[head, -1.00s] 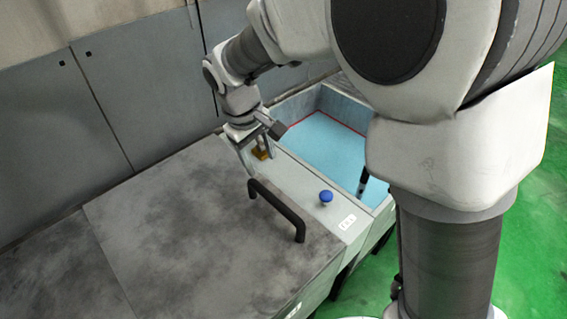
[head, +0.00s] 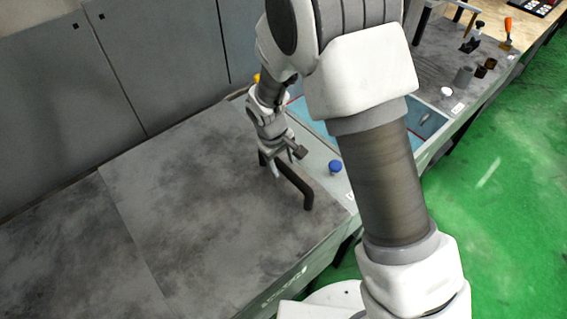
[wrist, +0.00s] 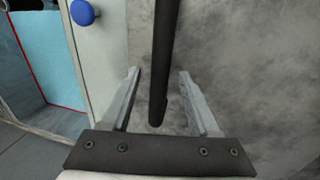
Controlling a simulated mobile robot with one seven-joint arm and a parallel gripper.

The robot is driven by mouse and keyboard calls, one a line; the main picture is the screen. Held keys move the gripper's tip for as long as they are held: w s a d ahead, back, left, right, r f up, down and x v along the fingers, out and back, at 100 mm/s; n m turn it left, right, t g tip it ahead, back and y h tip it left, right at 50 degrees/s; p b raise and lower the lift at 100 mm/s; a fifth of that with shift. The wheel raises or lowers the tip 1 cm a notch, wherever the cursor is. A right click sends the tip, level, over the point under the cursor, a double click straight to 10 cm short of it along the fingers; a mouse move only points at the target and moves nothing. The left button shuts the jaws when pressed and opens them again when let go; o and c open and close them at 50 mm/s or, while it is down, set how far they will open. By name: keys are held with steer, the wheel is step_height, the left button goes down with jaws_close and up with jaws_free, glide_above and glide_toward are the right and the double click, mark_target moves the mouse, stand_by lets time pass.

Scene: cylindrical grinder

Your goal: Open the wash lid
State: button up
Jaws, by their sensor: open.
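The wash lid (head: 215,220) is a dark grey, stained flat panel, lying flat and closed. Its black bar handle (head: 293,184) stands near its right edge. My gripper (head: 287,168) is over the far end of the handle. In the wrist view my gripper (wrist: 165,95) is open, with one finger on each side of the handle (wrist: 163,70). The fingers show apart from the bar; whether they are at its height, I cannot tell.
A blue knob (head: 335,166) stands on the pale strip right of the lid. A blue-lined basin (head: 428,122) lies beyond it, partly behind my arm. Grey panels (head: 165,60) rise behind the lid. A further bench (head: 440,60) holds small tools.

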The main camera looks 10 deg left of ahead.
steer(key=shift+w+d+f, duration=0.1)
steer(key=shift+f, duration=0.55)
jaws_close()
stand_by(1.0)
